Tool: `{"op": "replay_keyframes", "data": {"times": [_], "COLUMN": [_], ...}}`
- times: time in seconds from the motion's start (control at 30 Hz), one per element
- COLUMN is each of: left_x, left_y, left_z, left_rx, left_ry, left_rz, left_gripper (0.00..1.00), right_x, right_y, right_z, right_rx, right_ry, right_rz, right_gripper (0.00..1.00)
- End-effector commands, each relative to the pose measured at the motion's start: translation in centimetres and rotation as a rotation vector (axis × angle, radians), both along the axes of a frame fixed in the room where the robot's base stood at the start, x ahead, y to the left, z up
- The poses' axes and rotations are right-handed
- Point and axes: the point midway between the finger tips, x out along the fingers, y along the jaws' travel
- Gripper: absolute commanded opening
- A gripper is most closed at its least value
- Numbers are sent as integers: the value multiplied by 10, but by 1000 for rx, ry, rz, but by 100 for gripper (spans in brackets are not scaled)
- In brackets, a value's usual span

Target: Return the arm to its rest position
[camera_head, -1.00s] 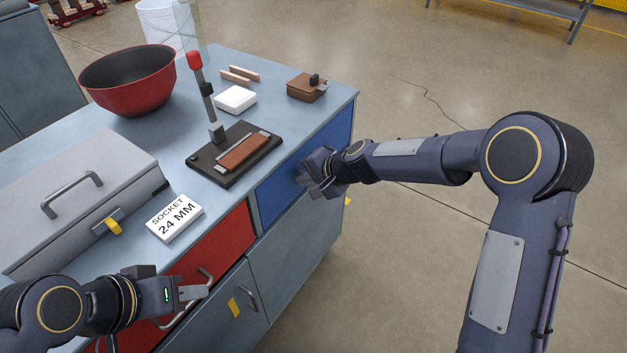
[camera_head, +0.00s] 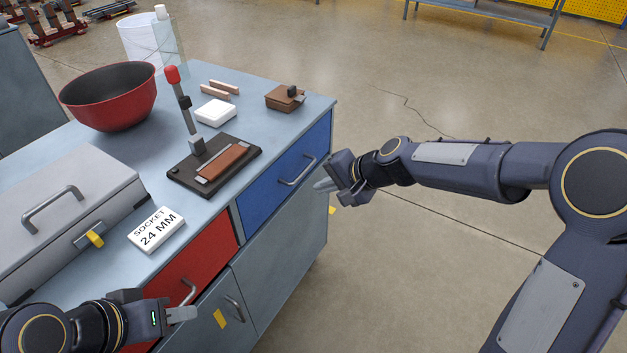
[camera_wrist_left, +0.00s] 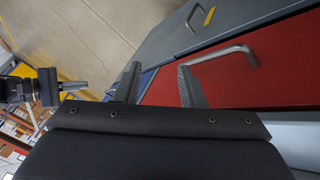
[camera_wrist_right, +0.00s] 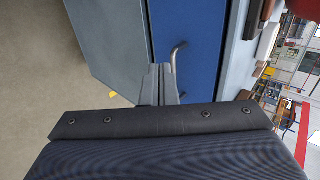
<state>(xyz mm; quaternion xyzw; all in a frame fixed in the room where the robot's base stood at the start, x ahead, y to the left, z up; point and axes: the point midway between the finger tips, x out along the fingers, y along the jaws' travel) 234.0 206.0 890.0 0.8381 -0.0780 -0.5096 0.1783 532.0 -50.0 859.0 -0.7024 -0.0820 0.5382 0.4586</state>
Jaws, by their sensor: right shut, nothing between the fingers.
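My right gripper (camera_head: 325,186) is in front of the cabinet, to the right of the blue drawer (camera_head: 262,195) and apart from its handle (camera_head: 298,172). Its fingers (camera_wrist_right: 158,82) are together with nothing between them in the right wrist view. The blue drawer looks shut. My left gripper (camera_head: 183,315) is at the lower left, near the red drawer (camera_head: 205,255) and its handle (camera_head: 188,291). In the left wrist view its fingers (camera_wrist_left: 158,78) stand apart and empty, beside the red drawer's handle (camera_wrist_left: 228,52).
The bench top (camera_head: 185,112) holds a grey toolbox (camera_head: 60,205), a red bowl (camera_head: 110,105), a black press (camera_head: 215,172), a white box (camera_head: 215,113), a brown block (camera_head: 283,100) and a "SOCKET 24 MM" sign (camera_head: 156,231). The floor (camera_head: 400,270) right of the cabinet is open.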

Motion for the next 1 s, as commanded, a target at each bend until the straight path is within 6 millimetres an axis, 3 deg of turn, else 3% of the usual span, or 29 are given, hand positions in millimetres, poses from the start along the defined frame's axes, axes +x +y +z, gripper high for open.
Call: {"op": "replay_keyframes", "data": {"times": [0.23,0.37,0.5,0.7,0.9,1.0], "left_x": [0,0,0,0,0,0], "left_y": [0,0,0,0,0,0], "left_z": [3,17,41,72,95,100], "left_rx": [0,0,0,0,0,0], "left_ry": [0,1,0,0,0,0], "left_rz": [0,0,0,0,0,0], "left_gripper": [36,36,36,36,36,36], "right_x": [-5,-30,-88,-186,-263,-284], "right_y": [-7,-29,-70,-119,-146,-152], "right_z": [10,46,98,139,142,138], "right_rx": [-5,-43,-135,-301,-450,-498], "right_ry": [-8,-52,-123,-199,-229,-233], "right_rz": [3,34,98,180,229,243], "right_gripper": [0,0,0,0,0,0]}}
